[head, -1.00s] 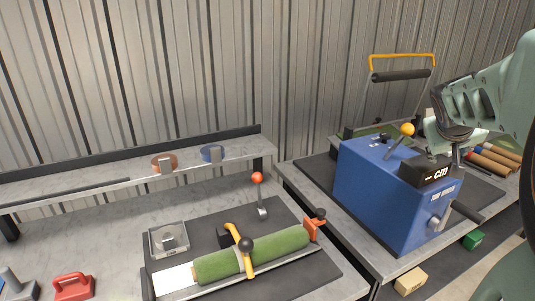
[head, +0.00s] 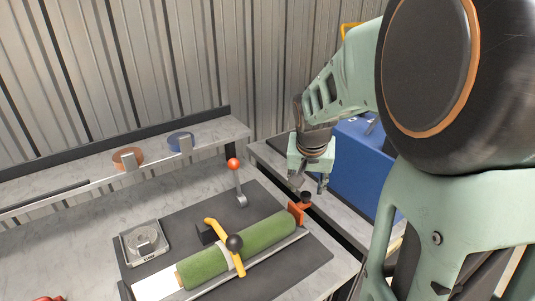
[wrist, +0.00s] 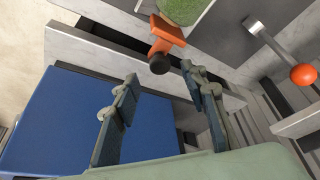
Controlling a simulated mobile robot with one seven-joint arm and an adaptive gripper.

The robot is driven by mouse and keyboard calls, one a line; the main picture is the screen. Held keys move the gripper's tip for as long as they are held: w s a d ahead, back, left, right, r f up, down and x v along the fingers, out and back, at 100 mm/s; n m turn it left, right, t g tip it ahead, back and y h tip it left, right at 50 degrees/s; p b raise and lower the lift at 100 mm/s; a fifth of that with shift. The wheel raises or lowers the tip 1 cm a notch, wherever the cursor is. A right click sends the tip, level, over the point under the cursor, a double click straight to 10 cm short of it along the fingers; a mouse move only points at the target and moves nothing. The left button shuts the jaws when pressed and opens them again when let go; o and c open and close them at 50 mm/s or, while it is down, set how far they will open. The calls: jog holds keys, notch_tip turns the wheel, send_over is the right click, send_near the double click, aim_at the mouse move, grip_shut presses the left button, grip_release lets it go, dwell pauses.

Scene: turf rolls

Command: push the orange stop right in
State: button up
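The orange stop (head: 296,213) stands at the right end of the green turf roll (head: 240,249), with a black knob on its upper end. In the wrist view the orange stop (wrist: 166,32) and its black knob (wrist: 159,62) lie just beyond the fingertips. The end of the turf roll (wrist: 182,8) shows close to the stop; I cannot tell if they touch. My gripper (head: 311,187) is above and a little to the right of the stop, pointing down. In the wrist view my gripper (wrist: 158,74) is open, with nothing between its fingers.
The blue machine (head: 362,170) is right of the gripper, across a gap between benches. Tape rolls (head: 128,157) sit on the back shelf.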

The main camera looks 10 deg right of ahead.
aim_at(306, 194)
jog(key=shift+b+x, duration=0.85)
jog(key=shift+x, duration=1.4)
jog(key=shift+w+r, duration=0.1)
grip_shut()
